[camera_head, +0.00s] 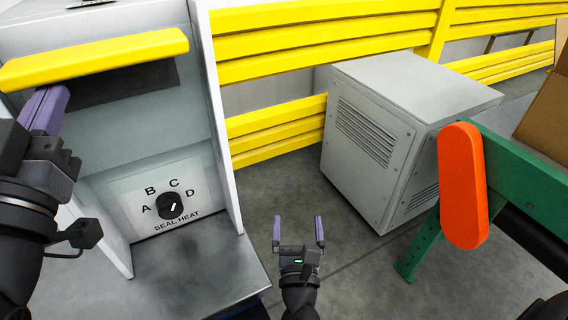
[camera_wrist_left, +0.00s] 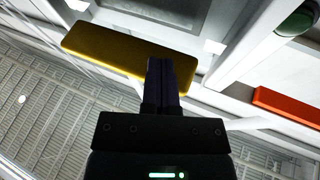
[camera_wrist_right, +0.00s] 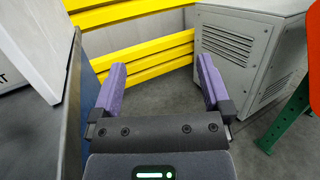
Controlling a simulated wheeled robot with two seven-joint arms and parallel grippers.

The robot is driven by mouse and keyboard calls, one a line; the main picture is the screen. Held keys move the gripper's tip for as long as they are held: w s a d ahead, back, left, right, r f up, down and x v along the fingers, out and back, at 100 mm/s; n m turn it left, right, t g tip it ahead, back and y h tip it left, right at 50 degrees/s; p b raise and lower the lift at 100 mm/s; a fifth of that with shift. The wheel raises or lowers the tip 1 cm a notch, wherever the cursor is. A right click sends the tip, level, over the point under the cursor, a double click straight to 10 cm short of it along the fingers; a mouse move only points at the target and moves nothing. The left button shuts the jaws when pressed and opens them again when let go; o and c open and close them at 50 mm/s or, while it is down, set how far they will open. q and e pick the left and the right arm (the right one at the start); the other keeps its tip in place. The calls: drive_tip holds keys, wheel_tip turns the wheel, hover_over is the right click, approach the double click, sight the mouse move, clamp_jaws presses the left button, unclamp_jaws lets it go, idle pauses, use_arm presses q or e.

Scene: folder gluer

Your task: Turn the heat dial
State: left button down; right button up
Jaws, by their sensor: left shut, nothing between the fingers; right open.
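The black heat dial (camera_head: 172,205) sits on a pale panel marked A, B, C, D and SEAL HEAT, low in the recess of the grey machine. Its white pointer line slants toward the upper right, roughly between C and D. My left gripper (camera_head: 52,104) is shut and empty, above and left of the dial, close to the yellow bar (camera_head: 95,61). In the left wrist view its closed fingers (camera_wrist_left: 160,80) overlap the yellow bar (camera_wrist_left: 120,52); I cannot tell whether they touch. My right gripper (camera_head: 299,232) is open and empty, right of the machine's metal shelf (camera_head: 195,275), over the floor.
A grey vented cabinet (camera_head: 385,130) stands on the floor at the back right. A green frame (camera_head: 520,165) with an orange rounded guard (camera_head: 462,185) is at the right. Yellow rails (camera_head: 320,40) run behind. The machine's white side wall (camera_head: 222,110) stands right of the dial.

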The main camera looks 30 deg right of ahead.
drive_tip(key=s+d+f+m+g+y, duration=0.1)
drive_tip(key=s+d+f+m+g, duration=0.1)
drive_tip(key=f, duration=0.5)
drive_tip(key=s+d+f+m+g, duration=0.2)
drive_tip(key=s+f+m+g, duration=0.1)
drive_tip(key=f, duration=0.4)
drive_tip(key=shift+d+f+g+y, duration=0.3)
drive_tip(key=shift+f+g+y, duration=0.1)
drive_tip(key=shift+g, duration=0.5)
use_arm(q)
wheel_tip(320, 180, down, 19)
drive_tip(key=b, duration=1.2)
use_arm(e)
wheel_tip(320, 180, down, 14)
drive_tip(key=s, duration=0.1)
drive_tip(key=shift+s+r+g, duration=0.15)
drive_tip(key=shift+s+g, duration=0.05)
drive_tip(key=shift+g, duration=0.1)
use_arm(q)
drive_tip(key=shift+r, duration=0.15)
